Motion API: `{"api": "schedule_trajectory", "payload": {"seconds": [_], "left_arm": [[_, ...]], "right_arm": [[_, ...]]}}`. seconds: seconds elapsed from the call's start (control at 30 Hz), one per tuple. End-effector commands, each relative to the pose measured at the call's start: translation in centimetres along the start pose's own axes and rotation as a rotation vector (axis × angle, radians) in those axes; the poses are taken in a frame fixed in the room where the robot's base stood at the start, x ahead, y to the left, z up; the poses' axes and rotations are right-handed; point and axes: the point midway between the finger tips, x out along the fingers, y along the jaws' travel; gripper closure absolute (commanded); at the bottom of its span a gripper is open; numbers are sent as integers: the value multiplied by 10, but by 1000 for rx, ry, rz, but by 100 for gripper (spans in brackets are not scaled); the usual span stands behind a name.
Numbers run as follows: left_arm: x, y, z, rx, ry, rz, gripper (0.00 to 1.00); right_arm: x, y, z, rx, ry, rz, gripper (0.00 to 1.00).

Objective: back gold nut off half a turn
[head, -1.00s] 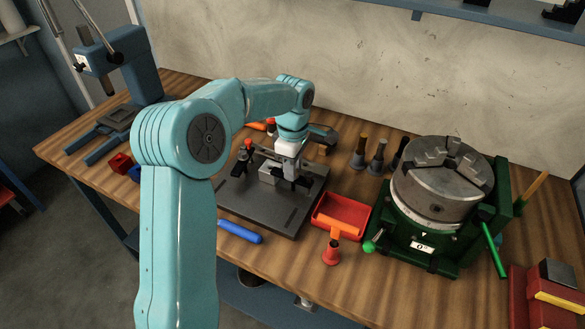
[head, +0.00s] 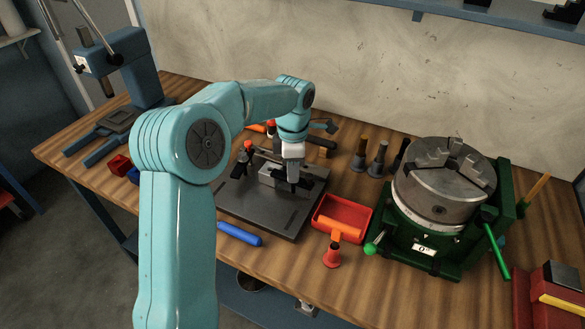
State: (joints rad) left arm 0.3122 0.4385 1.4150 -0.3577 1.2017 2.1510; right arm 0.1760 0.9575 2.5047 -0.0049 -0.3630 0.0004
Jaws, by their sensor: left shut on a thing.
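My left gripper (head: 293,183) points down over the dark fixture plate (head: 275,219) on the bench, at its right rear part. Its black fingers are shut and reach down beside a small grey metal block (head: 268,176). The gold nut cannot be made out; the fingers and wrist cover the spot where they close. A red-topped clamp (head: 248,147) stands at the left rear of the plate. My right gripper is not in view.
A red tray (head: 325,225) with an orange-handled tool and a green rotary chuck (head: 437,190) stand right of the plate. Dark tool holders (head: 377,158) stand behind. A blue-handled tool (head: 240,234) lies in front. A blue press (head: 140,75) stands at the far left.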

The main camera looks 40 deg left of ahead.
Motion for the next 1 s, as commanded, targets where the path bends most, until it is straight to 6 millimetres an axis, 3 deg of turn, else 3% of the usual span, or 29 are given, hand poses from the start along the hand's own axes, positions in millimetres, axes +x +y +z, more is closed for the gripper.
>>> {"api": "schedule_trajectory", "payload": {"seconds": [0.23, 0.27, 0.3, 0.67, 0.77, 1.0], "left_arm": [[-2, 0, 3, 2, -7, 3, 100], [-2, 0, 3, 2, -7, 3, 72], [-2, 0, 3, 2, -7, 3, 65], [-6, 1, 1, 1, -3, 4, 65], [-21, 1, 1, 1, -4, 7, 65], [-84, 1, 2, 2, -6, 9, 65]], "right_arm": [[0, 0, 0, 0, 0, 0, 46], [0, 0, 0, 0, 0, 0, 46], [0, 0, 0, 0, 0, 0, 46], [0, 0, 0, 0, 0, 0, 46], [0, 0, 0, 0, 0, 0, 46], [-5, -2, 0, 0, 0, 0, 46]]}}
